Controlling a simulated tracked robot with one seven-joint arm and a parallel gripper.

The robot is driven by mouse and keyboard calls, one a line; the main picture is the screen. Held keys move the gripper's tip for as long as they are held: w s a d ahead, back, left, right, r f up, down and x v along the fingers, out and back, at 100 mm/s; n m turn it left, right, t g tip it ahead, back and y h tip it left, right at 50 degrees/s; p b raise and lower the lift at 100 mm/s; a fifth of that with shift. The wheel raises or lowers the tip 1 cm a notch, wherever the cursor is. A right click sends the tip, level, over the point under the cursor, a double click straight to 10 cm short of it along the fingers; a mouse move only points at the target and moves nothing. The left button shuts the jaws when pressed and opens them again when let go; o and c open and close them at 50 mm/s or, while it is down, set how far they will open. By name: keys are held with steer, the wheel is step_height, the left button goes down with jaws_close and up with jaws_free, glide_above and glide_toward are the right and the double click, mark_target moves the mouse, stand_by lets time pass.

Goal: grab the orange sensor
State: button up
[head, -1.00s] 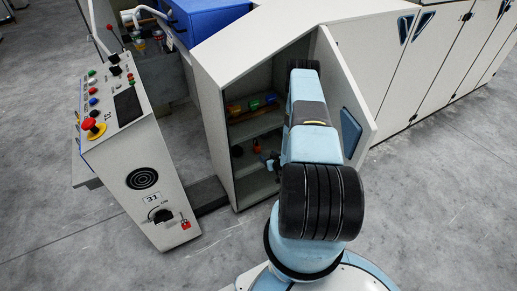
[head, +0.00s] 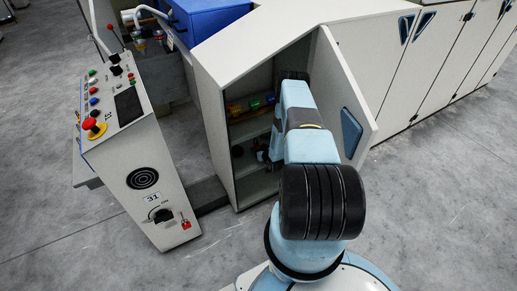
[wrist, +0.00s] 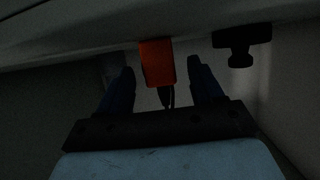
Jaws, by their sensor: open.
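The orange sensor (wrist: 157,62) shows in the wrist view as a small orange block with a dark lead or stem below it. My gripper (wrist: 161,73) is open, with one dark finger on each side of the sensor. Gaps show between the sensor and both fingers, so it is not clasped. In the head view my gripper (head: 263,153) is inside the open cabinet (head: 212,130), at the lower shelf. I cannot make out the sensor there; my arm and gripper cover that area.
A dark knob-like part (wrist: 240,45) is right of the sensor. Small coloured items (head: 254,105) sit on the upper shelf. The open cabinet door (head: 350,100) stands close to my arm's right. A control console (head: 150,170) stands at left.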

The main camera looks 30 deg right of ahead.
steer(key=shift+w+f, duration=0.25)
steer(key=shift+w, duration=0.3)
steer(key=shift+c, duration=0.4)
steer(key=c, duration=1)
